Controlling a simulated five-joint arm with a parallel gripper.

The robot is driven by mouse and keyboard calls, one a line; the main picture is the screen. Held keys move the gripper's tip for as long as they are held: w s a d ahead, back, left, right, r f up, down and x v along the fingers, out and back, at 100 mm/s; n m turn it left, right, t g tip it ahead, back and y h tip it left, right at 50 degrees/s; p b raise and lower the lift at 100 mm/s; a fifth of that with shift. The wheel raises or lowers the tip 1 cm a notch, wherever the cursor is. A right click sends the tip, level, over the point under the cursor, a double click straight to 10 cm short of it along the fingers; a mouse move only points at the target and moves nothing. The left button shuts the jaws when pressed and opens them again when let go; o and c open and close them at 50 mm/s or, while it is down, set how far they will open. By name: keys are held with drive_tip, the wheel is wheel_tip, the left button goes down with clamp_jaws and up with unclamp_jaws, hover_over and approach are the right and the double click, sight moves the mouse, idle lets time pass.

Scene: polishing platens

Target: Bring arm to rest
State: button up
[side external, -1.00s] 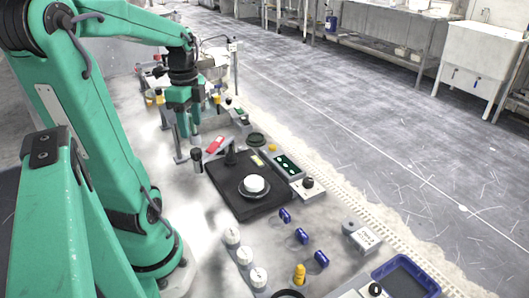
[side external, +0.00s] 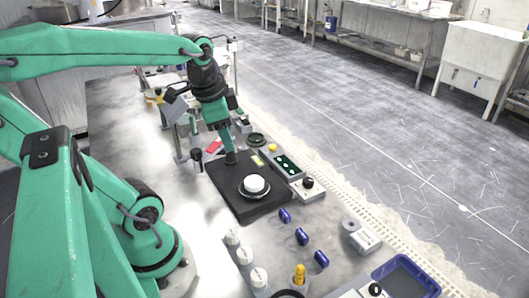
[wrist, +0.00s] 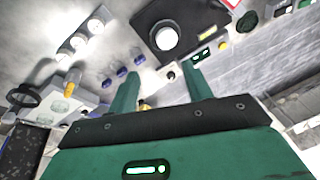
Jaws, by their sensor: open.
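My green gripper (side external: 226,142) hangs from the arm's black wrist and tilts over the back of the black polishing unit (side external: 239,204). In the wrist view my gripper (wrist: 161,72) has its two green fingers spread apart, with nothing held between them. A round platen with a white disc (side external: 254,184) sits on the unit; the disc also shows in the wrist view (wrist: 166,38). The fingertips overlap a dark post at the unit's rear in the side view. I cannot tell whether they touch it.
Blue clips (side external: 302,236), white knobs (side external: 258,278) and a yellow piece (side external: 299,275) stand in front of the unit. A control box with a black knob (side external: 307,184) is at its right. A blue tray (side external: 405,276) is at front right.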

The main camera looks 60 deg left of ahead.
drive_tip(key=d+n+t+h, duration=0.1)
drive_tip(key=d+n+t, duration=0.1)
drive_tip(key=d, duration=0.6)
drive_tip(key=shift+s+r+n, duration=0.2)
drive_tip(key=shift+r+n, duration=0.15)
drive_tip(key=shift+n, duration=0.55)
